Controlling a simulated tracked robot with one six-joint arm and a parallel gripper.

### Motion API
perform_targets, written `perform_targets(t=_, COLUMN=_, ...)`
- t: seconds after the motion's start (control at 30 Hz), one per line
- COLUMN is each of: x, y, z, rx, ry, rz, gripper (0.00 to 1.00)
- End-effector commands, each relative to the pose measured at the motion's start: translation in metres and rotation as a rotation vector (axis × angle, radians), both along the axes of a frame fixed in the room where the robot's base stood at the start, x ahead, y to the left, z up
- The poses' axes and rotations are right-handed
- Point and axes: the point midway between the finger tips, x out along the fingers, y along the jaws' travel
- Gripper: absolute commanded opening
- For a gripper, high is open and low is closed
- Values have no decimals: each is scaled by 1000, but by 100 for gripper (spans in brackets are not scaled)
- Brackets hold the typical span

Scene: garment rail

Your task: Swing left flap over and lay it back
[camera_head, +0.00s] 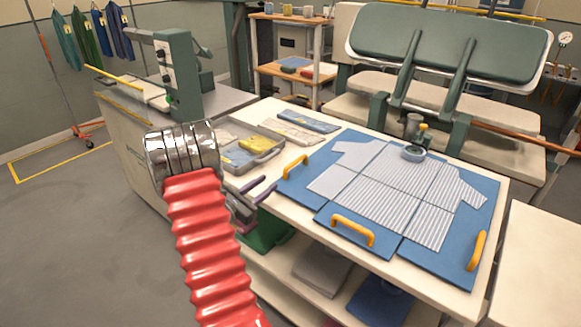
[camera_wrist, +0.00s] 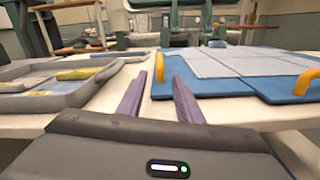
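The blue folding board (camera_head: 325,220) lies flat on the white table, with a striped light shirt (camera_head: 385,190) spread over it. The left flap's yellow handle (camera_head: 295,167) stands at the board's left edge; it also shows in the wrist view (camera_wrist: 159,67), just beyond and between my fingertips. My gripper (camera_head: 266,186) has purple fingers spread apart with nothing between them. It is at the table's left front edge, short of the handle and apart from it. Another yellow handle (camera_head: 353,230) is on the front flap, and a third (camera_head: 476,251) at the right.
A grey tray (camera_head: 262,157) with folded cloths sits left of the board, close to my gripper. Folded garments (camera_head: 308,121) lie behind it. A small round blue object (camera_head: 413,153) is at the board's back edge. A large press (camera_head: 450,50) stands behind the table.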

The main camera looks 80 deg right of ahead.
Motion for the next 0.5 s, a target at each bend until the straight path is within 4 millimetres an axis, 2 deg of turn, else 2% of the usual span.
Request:
perform_targets(t=0.3, x=-1, y=-1, z=1, rx=-1, ry=-2, rz=-1, gripper=33)
perform_targets(t=0.5, x=-7, y=-15, z=1, rx=0, ry=-2, rz=-3, gripper=33)
